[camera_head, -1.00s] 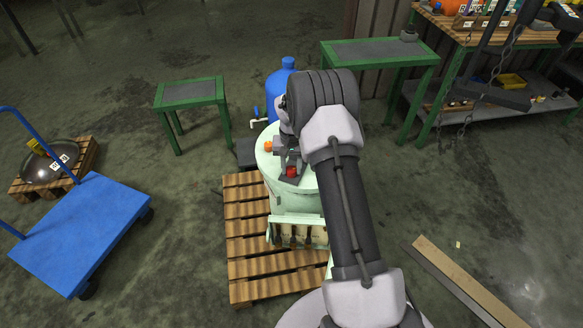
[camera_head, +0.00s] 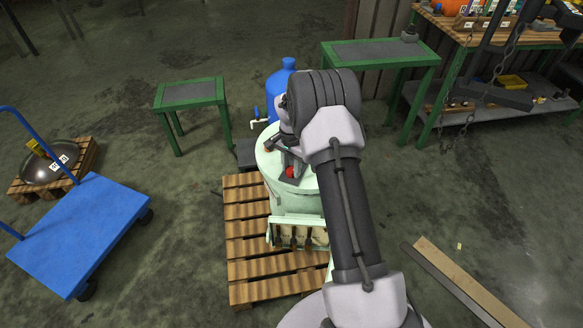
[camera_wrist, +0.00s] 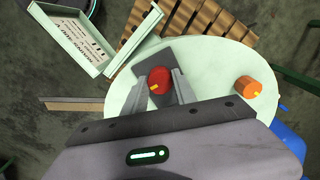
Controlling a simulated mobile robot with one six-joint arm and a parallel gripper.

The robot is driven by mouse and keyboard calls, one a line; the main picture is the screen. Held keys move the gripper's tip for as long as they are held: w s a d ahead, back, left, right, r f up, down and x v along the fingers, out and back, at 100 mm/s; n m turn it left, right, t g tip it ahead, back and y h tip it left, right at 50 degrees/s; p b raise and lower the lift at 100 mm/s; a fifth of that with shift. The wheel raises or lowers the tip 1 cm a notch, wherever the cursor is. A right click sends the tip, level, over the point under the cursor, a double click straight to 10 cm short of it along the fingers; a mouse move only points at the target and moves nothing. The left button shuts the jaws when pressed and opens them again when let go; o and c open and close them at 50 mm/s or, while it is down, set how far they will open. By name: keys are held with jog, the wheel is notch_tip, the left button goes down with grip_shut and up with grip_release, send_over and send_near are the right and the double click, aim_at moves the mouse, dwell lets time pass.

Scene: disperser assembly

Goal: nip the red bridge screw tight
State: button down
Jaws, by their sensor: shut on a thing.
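The red bridge screw (camera_wrist: 159,79) sits on a dark grey bridge plate (camera_wrist: 183,52) on top of the pale green vessel (camera_wrist: 222,63). It has a yellow mark on its side facing my gripper. My gripper (camera_wrist: 162,86) is shut on the red screw, with one finger on each side of it. In the head view the red screw (camera_head: 290,172) shows at the front of the vessel top, just below my gripper (camera_head: 288,160). My wrist and arm hide the right part of the vessel top.
An orange knob (camera_wrist: 248,87) with a yellow mark stands on the vessel top beside the bridge. A pale tray (camera_wrist: 72,38) hangs at the vessel's side. A blue bottle (camera_head: 284,85) stands behind the vessel, and a wooden pallet (camera_head: 245,240) lies under it.

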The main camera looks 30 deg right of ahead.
aim_at(291, 169)
dwell(0.4)
jog(key=c, duration=1)
grip_release()
jog(key=shift+r, duration=0.1)
notch_tip(291, 169, up, 17)
jog(key=p, duration=0.6)
jog(key=shift+r, duration=0.15)
